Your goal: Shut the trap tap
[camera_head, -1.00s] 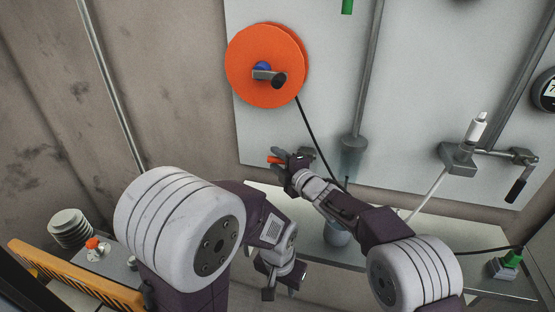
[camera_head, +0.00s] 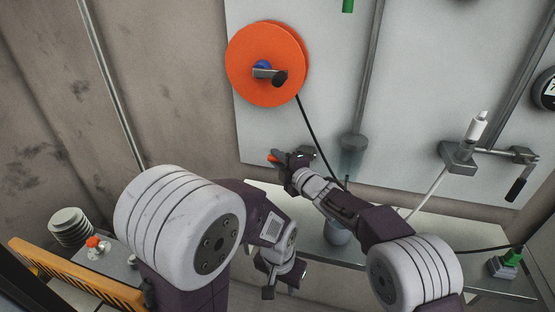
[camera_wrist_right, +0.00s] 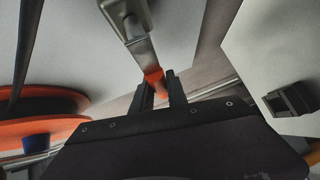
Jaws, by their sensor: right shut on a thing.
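The trap tap's orange lever (camera_head: 272,158) shows at the lower left of the grey panel in the head view. My right gripper (camera_head: 282,158) is at the lever. In the right wrist view, the orange lever end (camera_wrist_right: 154,76) sits between the dark fingers of the right gripper (camera_wrist_right: 160,84), which is shut on it. A bent metal arm (camera_wrist_right: 138,50) runs from the lever up out of that view. The tap's body is mostly hidden behind my gripper in the head view. My left gripper (camera_head: 282,278) hangs low, away from the tap; its fingers are unclear.
A large orange wheel with a crank (camera_head: 266,65) is on the panel above the tap. A clear vessel (camera_head: 352,150) and a dark hose (camera_head: 312,135) are right of my right gripper. A shelf (camera_head: 450,262) runs below. An orange slatted rail (camera_head: 70,278) stands at lower left.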

